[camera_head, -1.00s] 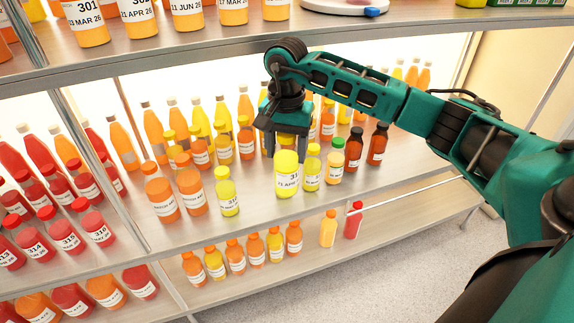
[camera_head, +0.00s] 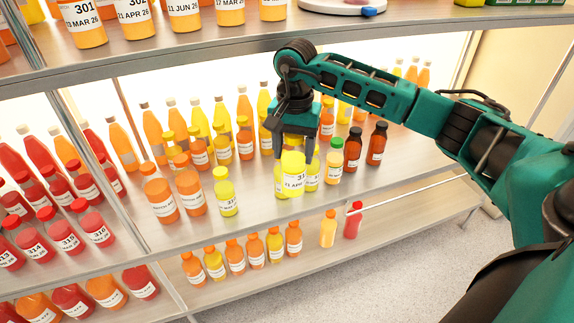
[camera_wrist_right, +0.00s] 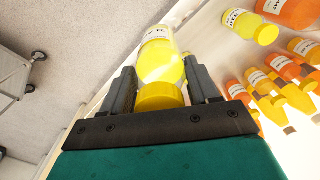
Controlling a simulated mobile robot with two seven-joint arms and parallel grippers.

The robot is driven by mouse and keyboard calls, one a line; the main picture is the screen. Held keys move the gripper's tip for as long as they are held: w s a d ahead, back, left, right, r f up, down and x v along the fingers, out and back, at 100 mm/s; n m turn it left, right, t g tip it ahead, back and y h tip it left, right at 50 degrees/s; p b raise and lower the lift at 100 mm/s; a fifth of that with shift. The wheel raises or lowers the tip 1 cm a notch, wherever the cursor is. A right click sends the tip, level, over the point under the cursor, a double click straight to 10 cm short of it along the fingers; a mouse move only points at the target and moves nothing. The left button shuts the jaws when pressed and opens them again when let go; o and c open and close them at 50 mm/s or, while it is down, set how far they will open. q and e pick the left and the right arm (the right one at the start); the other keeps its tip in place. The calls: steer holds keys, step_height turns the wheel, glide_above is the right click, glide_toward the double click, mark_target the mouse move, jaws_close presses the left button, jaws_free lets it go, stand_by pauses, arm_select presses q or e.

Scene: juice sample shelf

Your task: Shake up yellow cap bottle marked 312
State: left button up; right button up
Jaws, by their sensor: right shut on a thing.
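My right gripper (camera_head: 295,152) is shut on the cap end of a yellow bottle (camera_head: 293,178) with a yellow cap. The bottle hangs below the fingers, somewhat tilted, in front of the middle shelf's bottles. Its white label reads "31" and "21 APR 26"; the last digit is not legible. In the right wrist view the yellow cap (camera_wrist_right: 159,97) sits between the two dark fingers, with the bottle's body and label beyond it. Other yellow bottles stand partly hidden behind it. My left gripper is not in view.
The middle shelf (camera_head: 262,200) holds a yellow-green bottle (camera_head: 226,192) and large orange bottles (camera_head: 188,190) to the left. A green-capped bottle (camera_head: 334,162) and brown bottles (camera_head: 353,149) stand close on the right. An upper shelf (camera_head: 190,48) runs above the gripper.

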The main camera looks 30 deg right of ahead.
steer(key=shift+w+a, duration=0.25)
steer(key=shift+a, duration=0.3)
steer(key=shift+w+a, duration=0.25)
steer(key=shift+a, duration=0.3)
steer(key=s+d, duration=0.2)
steer(key=d, duration=0.6)
steer(key=a, duration=0.2)
steer(key=w+a, duration=0.1)
steer(key=a, duration=0.4)
steer(key=shift+w+a, duration=0.25)
steer(key=shift+w, duration=0.05)
steer(key=shift+w+d, duration=0.1)
steer(key=shift+w, duration=0.05)
steer(key=s+d, duration=0.2)
steer(key=d, duration=0.5)
steer(key=a, duration=0.2)
steer(key=w+a, duration=0.1)
steer(key=a, duration=0.2)
steer(key=w+a, duration=0.1)
steer(key=a, duration=0.1)
steer(key=shift+a, duration=0.35)
steer(key=shift+w+a+r, duration=0.1)
steer(key=shift+s+d, duration=0.25)
steer(key=shift+d, duration=0.15)
steer(key=shift+w+a, duration=0.1)
steer(key=shift+a, duration=0.05)
